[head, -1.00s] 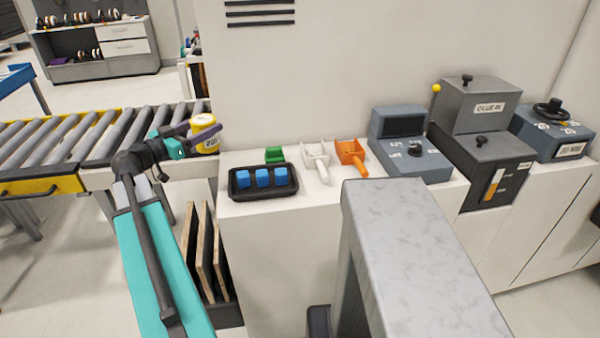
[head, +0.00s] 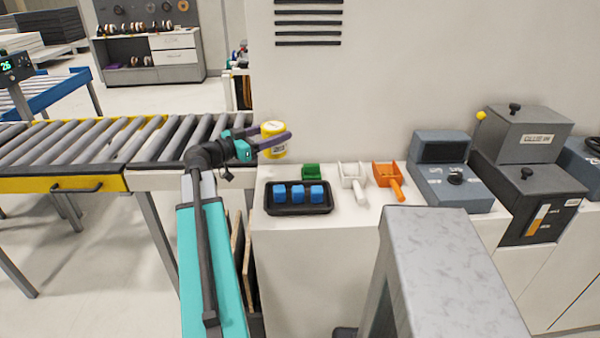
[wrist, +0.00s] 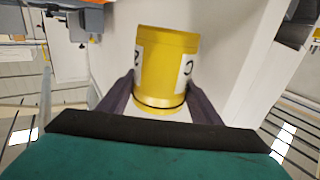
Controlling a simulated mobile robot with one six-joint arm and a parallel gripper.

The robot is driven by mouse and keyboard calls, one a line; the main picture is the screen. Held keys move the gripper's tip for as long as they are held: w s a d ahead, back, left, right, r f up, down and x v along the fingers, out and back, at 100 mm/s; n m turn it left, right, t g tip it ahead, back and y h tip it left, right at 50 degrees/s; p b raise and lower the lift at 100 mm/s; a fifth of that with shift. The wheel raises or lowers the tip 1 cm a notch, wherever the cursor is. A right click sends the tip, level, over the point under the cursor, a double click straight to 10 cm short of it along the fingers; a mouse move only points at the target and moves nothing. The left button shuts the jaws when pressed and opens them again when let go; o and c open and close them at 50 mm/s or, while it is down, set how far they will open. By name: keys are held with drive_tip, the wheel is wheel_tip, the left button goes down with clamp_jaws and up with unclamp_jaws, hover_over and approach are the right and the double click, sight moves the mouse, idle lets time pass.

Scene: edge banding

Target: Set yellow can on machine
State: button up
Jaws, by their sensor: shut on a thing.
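The yellow can (head: 273,131) has a white label and is held in my gripper (head: 276,141), above the left end of the white machine top (head: 335,215). In the wrist view the can (wrist: 167,65) stands between the two dark purple fingers of my gripper (wrist: 160,95), which are closed against its sides. The can looks slightly tilted in the head view. It is clear of the surface below as far as I can tell.
Grey control boxes (head: 447,184) and the glue unit (head: 520,205) stand right. A roller conveyor (head: 100,140) lies left.

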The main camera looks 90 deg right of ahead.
drive_tip(key=shift+f, duration=2.65)
drive_tip(key=shift+f+p, duration=0.4)
drive_tip(key=shift+f, duration=1.45)
drive_tip(key=shift+f, duration=0.15)
drive_tip(key=o, duration=1.4)
drive_tip(key=b+v, duration=0.2)
drive_tip(key=v, duration=1)
